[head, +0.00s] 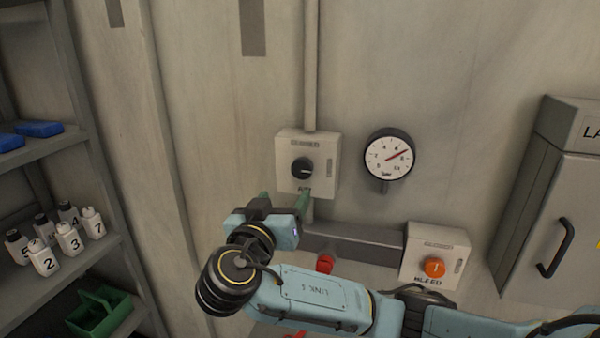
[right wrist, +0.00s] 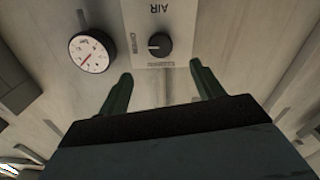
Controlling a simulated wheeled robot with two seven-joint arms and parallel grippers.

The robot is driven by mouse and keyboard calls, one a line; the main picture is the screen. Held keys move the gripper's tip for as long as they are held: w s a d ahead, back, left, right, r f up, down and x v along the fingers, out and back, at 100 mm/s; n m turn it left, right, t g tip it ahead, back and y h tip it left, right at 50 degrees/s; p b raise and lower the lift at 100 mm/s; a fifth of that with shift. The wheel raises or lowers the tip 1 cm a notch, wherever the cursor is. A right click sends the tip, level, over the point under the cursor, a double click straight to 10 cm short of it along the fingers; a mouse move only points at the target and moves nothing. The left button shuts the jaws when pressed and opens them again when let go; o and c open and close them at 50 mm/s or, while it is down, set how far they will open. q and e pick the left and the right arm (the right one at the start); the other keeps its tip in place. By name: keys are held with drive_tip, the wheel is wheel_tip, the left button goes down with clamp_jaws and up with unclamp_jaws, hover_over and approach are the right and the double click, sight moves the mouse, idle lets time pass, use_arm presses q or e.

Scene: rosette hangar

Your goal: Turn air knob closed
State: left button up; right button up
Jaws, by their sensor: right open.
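The air knob (head: 302,168) is a round black knob on a pale box (head: 286,150) fixed to the wall. Its white mark points right in the head view, toward the label on the box's right side. The knob also shows in the right wrist view (right wrist: 159,44), beside the word AIR. My right gripper (head: 283,198) is open and empty, just below and in front of the box. In the right wrist view its two fingers (right wrist: 161,70) stand apart, with the knob beyond and between their tips, not touched. My left gripper is not in view.
A round gauge (head: 390,156) hangs right of the box. A bleed box (head: 452,240) with an orange knob (head: 434,267) sits lower right. A red handle (head: 324,264) is under the pipe. A grey cabinet (head: 560,190) stands right; shelves (head: 60,165) with numbered bottles stand left.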

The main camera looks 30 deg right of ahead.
sight(301, 172)
drive_tip(key=p+x, duration=0.3)
drive_tip(key=x, duration=0.9)
